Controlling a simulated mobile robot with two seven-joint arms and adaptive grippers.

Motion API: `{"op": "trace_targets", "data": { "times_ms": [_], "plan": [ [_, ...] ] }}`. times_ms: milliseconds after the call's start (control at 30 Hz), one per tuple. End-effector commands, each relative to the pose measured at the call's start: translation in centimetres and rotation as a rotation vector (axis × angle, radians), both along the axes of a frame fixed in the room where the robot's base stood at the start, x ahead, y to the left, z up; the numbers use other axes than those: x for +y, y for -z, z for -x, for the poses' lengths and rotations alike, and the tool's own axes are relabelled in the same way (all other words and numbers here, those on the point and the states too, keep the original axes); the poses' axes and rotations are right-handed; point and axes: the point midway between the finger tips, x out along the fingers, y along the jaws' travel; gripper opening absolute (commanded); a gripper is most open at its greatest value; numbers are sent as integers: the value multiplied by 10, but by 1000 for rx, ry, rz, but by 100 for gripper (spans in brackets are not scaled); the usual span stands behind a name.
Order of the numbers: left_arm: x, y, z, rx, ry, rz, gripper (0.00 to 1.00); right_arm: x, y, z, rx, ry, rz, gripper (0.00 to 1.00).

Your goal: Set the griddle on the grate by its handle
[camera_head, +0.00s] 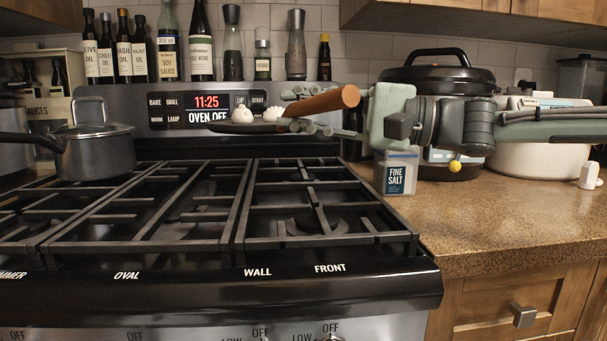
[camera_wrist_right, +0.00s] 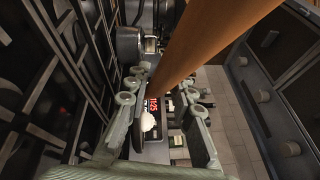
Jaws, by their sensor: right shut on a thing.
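The griddle (camera_head: 242,128) is a dark, flat pan with an orange-brown wooden handle (camera_head: 325,102). It is held level in the air above the back of the stove, in front of the control panel. My right gripper (camera_head: 306,111) reaches in from the right and is shut on the handle. In the right wrist view the handle (camera_wrist_right: 205,50) passes between the fingers (camera_wrist_right: 161,98). The black grate (camera_head: 330,240) lies below and nearer, its right section bare. Two white lumps (camera_head: 256,114) show at the griddle; I cannot tell whether they rest on it. My left gripper is not in view.
A lidded grey pot (camera_head: 95,153) stands on the left grate. A salt container (camera_head: 397,172) and a black cooker (camera_head: 440,80) stand on the right counter (camera_head: 480,215), close under my right arm. Bottles and grinders (camera_head: 296,45) line the ledge behind. The middle grate is clear.

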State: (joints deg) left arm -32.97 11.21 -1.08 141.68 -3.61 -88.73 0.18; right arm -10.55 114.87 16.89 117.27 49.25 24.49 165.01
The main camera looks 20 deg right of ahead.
Motion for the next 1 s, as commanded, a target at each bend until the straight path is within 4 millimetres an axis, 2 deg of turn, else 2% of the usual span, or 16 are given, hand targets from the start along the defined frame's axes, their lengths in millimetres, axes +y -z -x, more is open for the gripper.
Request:
{"op": "trace_targets", "data": {
  "times_ms": [33,167,500,633,800,1000],
  "plan": [
    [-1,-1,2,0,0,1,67,-1,-4,0,-11,-2,0,0],
    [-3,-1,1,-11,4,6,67,-15,5,-5,-11,0,-3,0],
    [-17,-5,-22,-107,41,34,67,-79,46,-25,-8,1,-3,0],
    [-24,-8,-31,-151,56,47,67,-97,58,-30,-9,-2,0,0],
    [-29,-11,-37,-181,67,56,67,-109,64,-34,-10,-3,-1,0],
    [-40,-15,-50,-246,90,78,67,-110,79,-34,-8,-5,-2,0]
  ]
}}
